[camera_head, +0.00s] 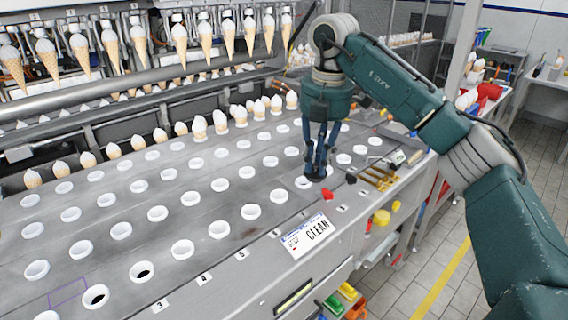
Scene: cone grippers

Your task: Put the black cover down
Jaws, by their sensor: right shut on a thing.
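My right gripper (318,166) points down over the right part of the grey metal table (215,240). It is shut on a small dark piece, seemingly the black cover (316,175), at its fingertips. The piece is low over the table, beside a white ring cup (304,183). The fingers hide part of it, and I cannot tell whether it touches the surface. My left gripper is not in view.
Rows of white ring cups (182,250) fill the table. Ice cream cones (229,35) hang along the back. Near the gripper are a red piece (351,179), brass-coloured parts (378,177) and a "CLEAN" sign (307,236). A purple outline (69,292) marks bare table at front left.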

